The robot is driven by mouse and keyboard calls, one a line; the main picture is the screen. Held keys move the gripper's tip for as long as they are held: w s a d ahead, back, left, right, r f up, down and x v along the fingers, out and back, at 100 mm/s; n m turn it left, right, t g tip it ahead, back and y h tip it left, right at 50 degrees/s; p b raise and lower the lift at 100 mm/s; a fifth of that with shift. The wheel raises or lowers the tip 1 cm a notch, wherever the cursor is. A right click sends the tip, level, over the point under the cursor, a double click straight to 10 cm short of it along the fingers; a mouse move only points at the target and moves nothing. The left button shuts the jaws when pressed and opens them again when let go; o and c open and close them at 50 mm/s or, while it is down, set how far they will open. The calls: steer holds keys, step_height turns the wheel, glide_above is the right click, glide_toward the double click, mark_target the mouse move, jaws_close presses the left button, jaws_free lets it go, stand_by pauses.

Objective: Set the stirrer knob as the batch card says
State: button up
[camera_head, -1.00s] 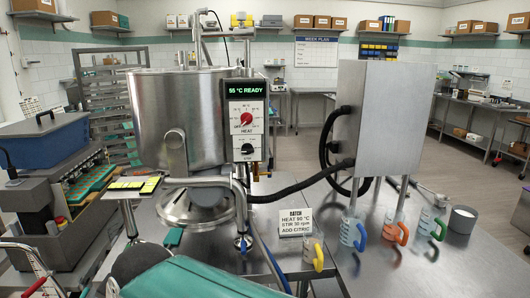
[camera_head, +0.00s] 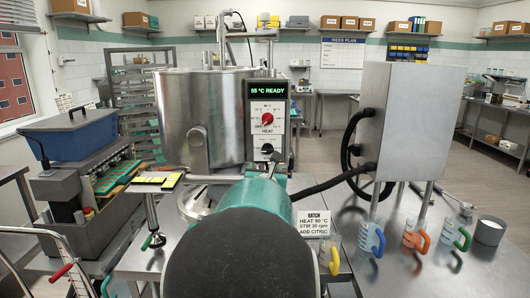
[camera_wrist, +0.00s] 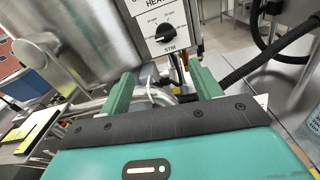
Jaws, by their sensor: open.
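The stirrer knob (camera_head: 267,149) is a small black knob on the white panel of the control box, below the red heat knob (camera_head: 267,119). In the wrist view the black knob (camera_wrist: 163,39) shows above the word STIR; I cannot read its setting surely. The batch card (camera_head: 316,222) reads HEAT 90 °C, STIR 30 rpm, ADD CITRIC. My gripper (camera_wrist: 163,88) is open, its two green fingers apart with nothing held between them. The knob lies ahead of the fingers, apart from them. In the head view my arm hides most of the gripper.
The display (camera_head: 268,91) reads 55 °C READY. A steel kettle (camera_head: 200,120) stands left of the panel. A black hose (camera_head: 335,179) runs right to a steel cabinet (camera_head: 412,125). Jugs with coloured handles, such as the orange one (camera_head: 416,241), stand at right.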

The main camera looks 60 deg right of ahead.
mark_target(268, 150)
steer(key=shift+n, duration=0.5)
steer(key=x, duration=0.4)
steer(key=s+x, duration=0.1)
steer(key=x, duration=0.4)
steer(key=r+x, duration=0.1)
steer(key=x, duration=0.4)
steer(key=shift+s+d+r, duration=0.1)
steer(key=shift+d, duration=0.35)
steer(key=shift+c, duration=0.4)
steer(key=c, duration=0.9)
